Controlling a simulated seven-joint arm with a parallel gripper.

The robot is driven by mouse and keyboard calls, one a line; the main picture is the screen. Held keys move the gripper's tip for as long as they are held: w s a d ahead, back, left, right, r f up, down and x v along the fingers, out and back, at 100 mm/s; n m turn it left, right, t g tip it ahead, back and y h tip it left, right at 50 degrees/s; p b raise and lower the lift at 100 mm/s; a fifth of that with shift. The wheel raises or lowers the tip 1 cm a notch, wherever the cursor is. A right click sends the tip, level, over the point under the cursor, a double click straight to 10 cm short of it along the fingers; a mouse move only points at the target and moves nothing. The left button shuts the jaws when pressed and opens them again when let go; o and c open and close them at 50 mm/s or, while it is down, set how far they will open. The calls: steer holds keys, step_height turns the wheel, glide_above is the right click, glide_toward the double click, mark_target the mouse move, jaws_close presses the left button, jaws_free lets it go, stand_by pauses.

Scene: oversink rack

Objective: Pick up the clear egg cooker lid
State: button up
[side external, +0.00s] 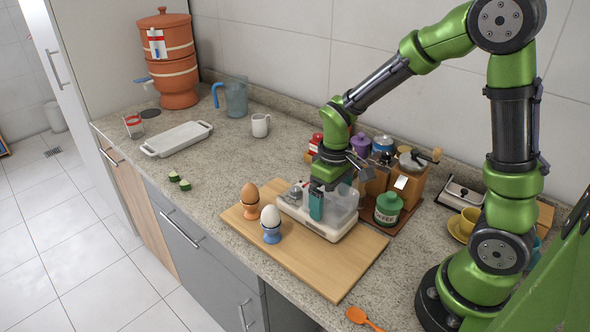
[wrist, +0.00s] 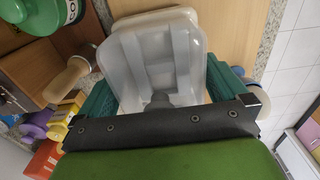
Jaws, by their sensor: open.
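The clear egg cooker lid (side external: 345,200) is a translucent, boxy cover on the white egg cooker base (side external: 335,233), which stands on a wooden board. In the wrist view the lid (wrist: 150,60) fills the middle, above the pale rim of the base (wrist: 192,14). My gripper (side external: 317,205) is low over the cooker, pointing down. In the wrist view its green fingers (wrist: 164,88) are apart, one on each side of the lid's near part. Whether they touch the lid I cannot tell. A dark knob-like part (wrist: 160,101) shows between them, partly hidden by my gripper.
A brown egg (side external: 249,193) in an orange cup and a white egg (side external: 270,215) in a blue cup stand left of the cooker. A green coffee jar (side external: 387,209) and a wooden grinder (side external: 408,182) stand close on the right. The board (side external: 340,280) is bare in front.

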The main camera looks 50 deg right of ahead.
steer(key=shift+f, duration=0.45)
steer(key=shift+c, duration=0.2)
steer(key=c, duration=0.7)
steer(key=shift+r, duration=0.15)
